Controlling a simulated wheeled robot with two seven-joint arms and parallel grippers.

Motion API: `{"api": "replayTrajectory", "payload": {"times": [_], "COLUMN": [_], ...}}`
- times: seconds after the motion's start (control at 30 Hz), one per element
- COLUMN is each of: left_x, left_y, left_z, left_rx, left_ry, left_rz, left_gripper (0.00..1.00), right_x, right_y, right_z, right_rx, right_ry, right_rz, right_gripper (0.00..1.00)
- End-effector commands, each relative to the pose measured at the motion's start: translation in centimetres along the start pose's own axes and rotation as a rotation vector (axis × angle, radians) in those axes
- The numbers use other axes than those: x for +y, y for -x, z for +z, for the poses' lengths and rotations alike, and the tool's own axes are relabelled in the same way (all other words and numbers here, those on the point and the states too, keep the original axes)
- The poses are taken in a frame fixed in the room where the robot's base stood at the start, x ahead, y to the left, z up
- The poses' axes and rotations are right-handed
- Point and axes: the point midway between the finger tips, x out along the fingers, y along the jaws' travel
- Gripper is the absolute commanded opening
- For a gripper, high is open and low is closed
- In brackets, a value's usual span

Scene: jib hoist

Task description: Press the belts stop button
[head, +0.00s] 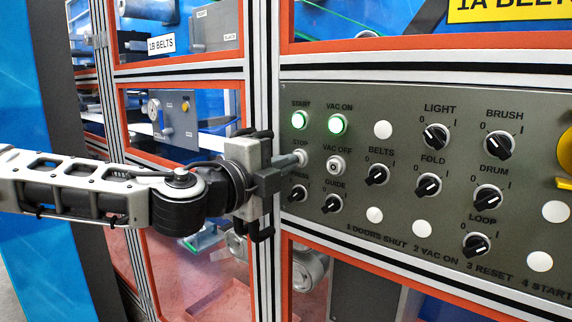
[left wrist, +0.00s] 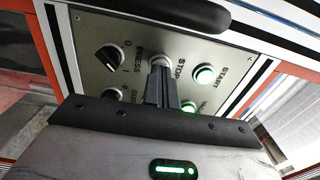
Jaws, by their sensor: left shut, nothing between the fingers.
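The STOP button (head: 301,157) is a pale round button on the grey control panel (head: 460,103), just below the lit green START button (head: 299,120). My left gripper (head: 292,160) is shut and empty, its fingertips pointing at the STOP button and partly covering it. In the left wrist view the shut fingers (left wrist: 160,75) reach up to the STOP button (left wrist: 160,61), at its label. They look at or very near its face; I cannot tell whether they touch or press it. My right gripper is not in view.
The VAC ON button (head: 337,124) is lit green and VAC OFF (head: 336,165) is beside STOP. The PRESS knob (head: 298,193) sits just below. The BELTS knob (head: 377,174) is further right. A metal frame post (head: 262,70) stands left of the panel.

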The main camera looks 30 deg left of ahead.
Motion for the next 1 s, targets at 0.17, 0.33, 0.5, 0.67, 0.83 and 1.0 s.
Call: {"api": "replayTrajectory", "payload": {"times": [0.17,0.33,0.5,0.67,0.83,1.0], "left_x": [0.0,0.0,0.0,0.6,0.2,-0.1], "left_y": [-0.5,-0.5,-0.5,-1.6,-2.4,-2.4], "left_z": [-0.2,-0.2,-0.1,-0.1,-0.1,-0.2], "left_rx": [0.004,0.004,0.004,0.002,0.003,0.005], "left_ry": [0.001,0.002,0.001,-0.004,0.001,0.001], "left_rz": [0.0,0.0,0.0,0.0,0.0,-0.001], "left_gripper": [0.0,0.0,0.0,0.0,0.0,0.0], "right_x": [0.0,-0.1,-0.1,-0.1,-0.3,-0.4], "right_y": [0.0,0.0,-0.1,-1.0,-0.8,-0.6], "right_z": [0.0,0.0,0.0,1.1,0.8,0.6], "right_rx": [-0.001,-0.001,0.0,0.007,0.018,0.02], "right_ry": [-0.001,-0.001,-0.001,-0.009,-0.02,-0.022], "right_rz": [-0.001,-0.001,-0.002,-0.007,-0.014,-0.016], "right_gripper": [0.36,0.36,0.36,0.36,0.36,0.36]}}
